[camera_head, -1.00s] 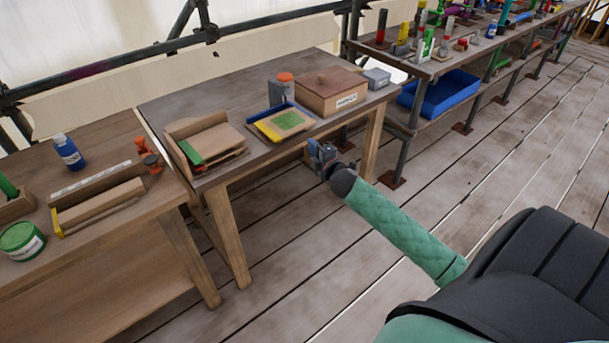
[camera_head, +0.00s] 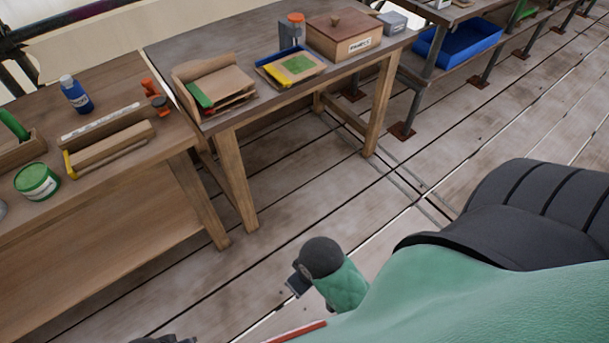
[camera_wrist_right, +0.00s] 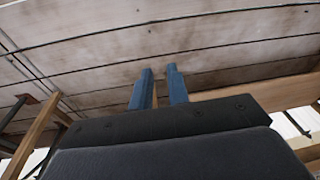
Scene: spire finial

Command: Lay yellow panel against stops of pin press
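On the middle wooden table in the head view lies a flat blue-edged piece (camera_head: 264,78) with a yellow part (camera_head: 277,76) and a green patch (camera_head: 299,63) on it. I cannot tell whether the yellow part is a separate panel. A grey upright with an orange top (camera_head: 294,18) stands just behind it; I cannot tell if this is the pin press. My right gripper (camera_wrist_right: 159,72) points over the floor, its two blue fingers apart with nothing between them. In the head view its wrist is low in front of the tables, away from the flat piece. My left gripper is not clearly visible.
A wooden rack with a green strip (camera_head: 199,95) and a brown lidded box (camera_head: 345,35) share the middle table. The left bench holds a blue bottle (camera_head: 76,96), a green tin (camera_head: 37,181) and a wooden block with a yellow end (camera_head: 70,166). The floor in front is clear.

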